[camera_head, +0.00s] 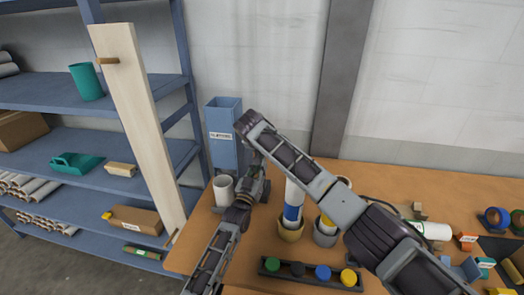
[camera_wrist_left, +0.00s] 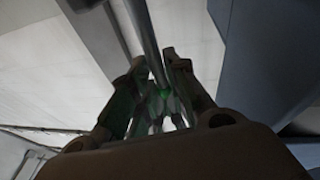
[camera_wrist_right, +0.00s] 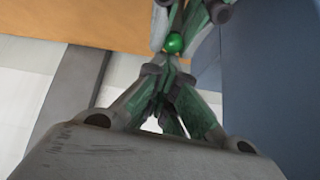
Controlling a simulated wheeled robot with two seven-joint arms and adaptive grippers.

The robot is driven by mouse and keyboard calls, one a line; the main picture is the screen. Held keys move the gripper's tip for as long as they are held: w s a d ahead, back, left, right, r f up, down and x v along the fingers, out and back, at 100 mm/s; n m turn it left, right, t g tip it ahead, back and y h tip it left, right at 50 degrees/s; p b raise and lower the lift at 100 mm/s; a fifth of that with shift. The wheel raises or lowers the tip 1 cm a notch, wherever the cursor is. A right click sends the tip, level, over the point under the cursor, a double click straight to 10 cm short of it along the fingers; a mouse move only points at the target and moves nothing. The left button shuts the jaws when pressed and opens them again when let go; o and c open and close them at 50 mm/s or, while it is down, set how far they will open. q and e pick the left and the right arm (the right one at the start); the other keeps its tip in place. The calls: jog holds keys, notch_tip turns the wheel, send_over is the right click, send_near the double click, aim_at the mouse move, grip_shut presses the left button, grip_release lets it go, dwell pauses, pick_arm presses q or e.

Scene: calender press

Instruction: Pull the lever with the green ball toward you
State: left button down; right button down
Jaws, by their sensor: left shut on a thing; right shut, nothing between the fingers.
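The green ball (camera_wrist_left: 163,93) sits on a thin grey rod in the left wrist view. My left gripper (camera_wrist_left: 165,98) is shut around the ball. The right wrist view also shows the ball (camera_wrist_right: 174,43), with the left gripper's fingers about it. My right gripper (camera_wrist_right: 166,72) is shut and empty, its fingertips close to the ball, just below it in that view. Whether they touch cannot be told. In the head view both arms meet before the tall blue box (camera_head: 224,136). The lever and ball are hidden there.
A wooden table (camera_head: 400,181) holds a white cup (camera_head: 223,188), pots of bottles, and a dark strip (camera_head: 310,278) with green, dark, blue and yellow knobs. Blue shelves (camera_head: 50,89) and a leaning board (camera_head: 133,110) stand left. Small items crowd the right side.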

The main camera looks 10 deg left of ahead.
pick_arm(q)
jog(key=shift+w+a+f, duration=0.15)
jog(key=shift+w+f, duration=0.05)
jog(key=c, duration=1.5)
grip_release()
jog(key=shift+r, duration=0.1)
jog(key=shift+o, duration=0.2)
jog(key=shift+d+r, duration=0.1)
jog(key=shift+d, duration=0.15)
jog(key=shift+s+a+r, duration=0.1)
jog(key=shift+a+r, duration=0.05)
jog(key=shift+s, duration=0.1)
jog(key=shift+f+v, duration=0.1)
jog(key=shift+v, duration=0.85)
jog(key=shift+f+v, duration=0.15)
jog(key=shift+v, duration=0.8)
jog(key=v, duration=0.8)
